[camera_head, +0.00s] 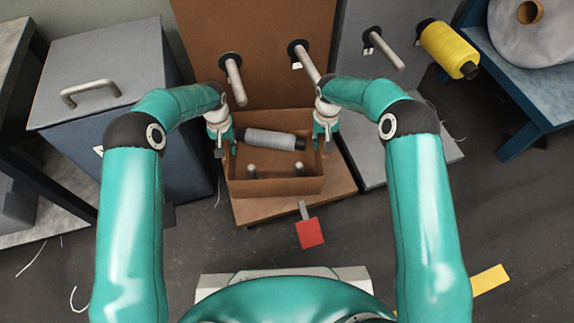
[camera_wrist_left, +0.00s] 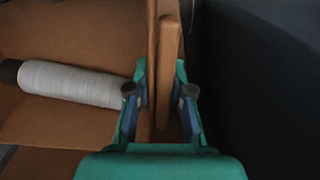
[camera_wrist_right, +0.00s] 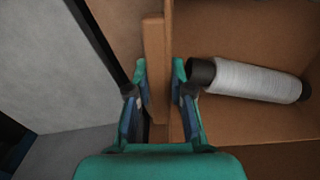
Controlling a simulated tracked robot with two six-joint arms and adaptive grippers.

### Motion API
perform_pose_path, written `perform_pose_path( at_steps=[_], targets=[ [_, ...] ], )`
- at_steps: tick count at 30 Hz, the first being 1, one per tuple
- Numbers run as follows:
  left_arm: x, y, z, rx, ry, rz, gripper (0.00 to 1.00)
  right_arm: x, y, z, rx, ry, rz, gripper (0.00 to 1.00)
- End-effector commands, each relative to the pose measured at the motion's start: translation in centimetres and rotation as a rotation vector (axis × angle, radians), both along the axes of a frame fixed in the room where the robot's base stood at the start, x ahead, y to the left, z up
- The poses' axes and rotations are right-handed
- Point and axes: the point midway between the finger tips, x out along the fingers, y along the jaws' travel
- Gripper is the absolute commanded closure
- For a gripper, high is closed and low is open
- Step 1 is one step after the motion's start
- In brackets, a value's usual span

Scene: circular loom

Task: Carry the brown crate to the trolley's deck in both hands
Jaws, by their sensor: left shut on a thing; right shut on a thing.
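The brown crate (camera_head: 275,187) is an open box in front of the brown upright panel, over the brown trolley deck (camera_head: 255,211). I cannot tell whether it rests on the deck or hangs just above it. A pale grey spool with dark ends (camera_head: 270,139) lies inside; it also shows in the left wrist view (camera_wrist_left: 75,83) and right wrist view (camera_wrist_right: 250,80). My left gripper (camera_head: 222,148) is shut on the crate's left wall (camera_wrist_left: 166,60). My right gripper (camera_head: 326,140) is shut on its right wall (camera_wrist_right: 154,60).
Pegs (camera_head: 236,82) stick out of the brown panel (camera_head: 265,40) above the crate. A red pedal (camera_head: 310,233) juts from the deck's front. A grey-topped blue bin (camera_head: 100,65) stands left. A grey trolley (camera_head: 385,155) with a yellow spool (camera_head: 447,47) stands right.

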Motion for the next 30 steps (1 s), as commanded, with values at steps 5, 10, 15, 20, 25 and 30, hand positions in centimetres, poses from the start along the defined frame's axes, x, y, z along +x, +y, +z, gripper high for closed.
perform_pose_path(
  at_steps=[5, 10, 15, 20, 25, 30],
  targets=[
    [0.0, 0.4, -1.5, 0.006, 0.002, 0.000, 1.00, 0.2, -0.3, -1.4, -0.004, -0.004, -0.001, 1.00],
    [-0.1, 0.3, -1.5, 0.005, 0.003, 0.000, 0.63, 0.1, -0.3, -1.4, -0.004, -0.002, -0.002, 0.62],
    [0.0, 0.2, -1.5, 0.003, 0.002, -0.001, 0.54, 0.0, -0.2, -1.4, -0.002, -0.001, -0.001, 0.54],
    [0.0, 0.1, -1.5, 0.002, 0.001, -0.001, 0.54, 0.0, -0.1, -1.5, -0.001, 0.000, -0.001, 0.54],
    [0.0, 0.0, -0.6, 0.002, 0.000, -0.001, 0.54, 0.0, -0.1, -1.5, -0.001, 0.000, -0.001, 0.54],
    [0.1, 0.1, 2.1, 0.002, -0.002, -0.001, 0.54, 0.0, 0.0, -1.5, -0.001, 0.000, -0.001, 0.54]
  ],
)
